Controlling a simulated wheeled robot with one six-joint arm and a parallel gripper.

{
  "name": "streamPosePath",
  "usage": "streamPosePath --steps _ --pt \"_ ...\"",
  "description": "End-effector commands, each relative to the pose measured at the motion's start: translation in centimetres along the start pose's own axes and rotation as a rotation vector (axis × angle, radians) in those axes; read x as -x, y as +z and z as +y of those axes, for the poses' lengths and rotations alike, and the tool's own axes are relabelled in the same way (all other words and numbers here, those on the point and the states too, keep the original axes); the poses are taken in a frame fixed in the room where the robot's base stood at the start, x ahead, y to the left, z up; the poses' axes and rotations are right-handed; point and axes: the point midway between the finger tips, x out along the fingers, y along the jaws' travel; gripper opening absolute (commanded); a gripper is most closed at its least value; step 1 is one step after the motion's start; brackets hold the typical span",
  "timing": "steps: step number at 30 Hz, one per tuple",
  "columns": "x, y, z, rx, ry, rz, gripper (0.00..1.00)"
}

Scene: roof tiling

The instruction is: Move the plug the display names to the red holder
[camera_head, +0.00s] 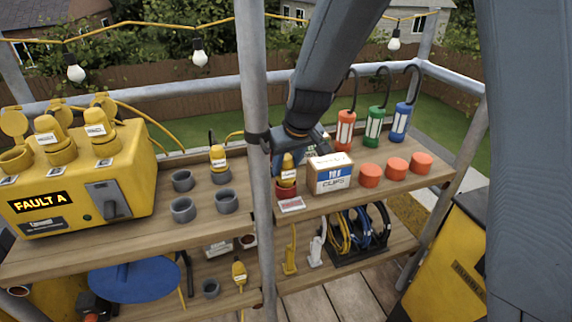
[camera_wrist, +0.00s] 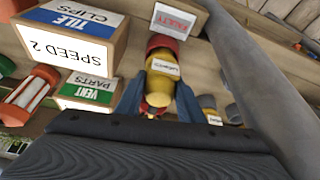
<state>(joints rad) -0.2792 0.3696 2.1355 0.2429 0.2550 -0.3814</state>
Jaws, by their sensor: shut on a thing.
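The display (camera_head: 40,201) on the yellow power box reads "FAULT A". A yellow plug (camera_head: 287,171) with a white label stands upright at the red holder (camera_head: 286,189) on the right shelf. In the wrist view the plug (camera_wrist: 163,68) has its lower end at or in the red holder (camera_wrist: 162,42); how deep it sits is hard to tell. My gripper (camera_wrist: 158,94) is shut on the plug, with a blue finger on each side. The plug's label is too small to read. A card reading "FAULTY" (camera_wrist: 174,21) lies in front of the holder.
A tile clips box (camera_head: 330,175) stands close right of the holder, and a metal post (camera_head: 255,130) close left. Another plug (camera_head: 218,158) stands among empty grey holders (camera_head: 183,210) on the left shelf.

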Motion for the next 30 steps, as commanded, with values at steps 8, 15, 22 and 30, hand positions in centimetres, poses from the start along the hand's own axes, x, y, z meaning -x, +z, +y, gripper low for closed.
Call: streamPosePath --steps 8,15,22,30 --pt "-0.4 0.1 0.0 0.000 0.000 0.001 0.07" --pt "-0.8 0.3 0.0 0.000 0.000 0.001 0.07" --pt "-1.2 0.5 0.0 0.000 0.000 0.001 0.07" --pt "-1.1 0.5 0.0 0.000 0.000 0.000 0.42"
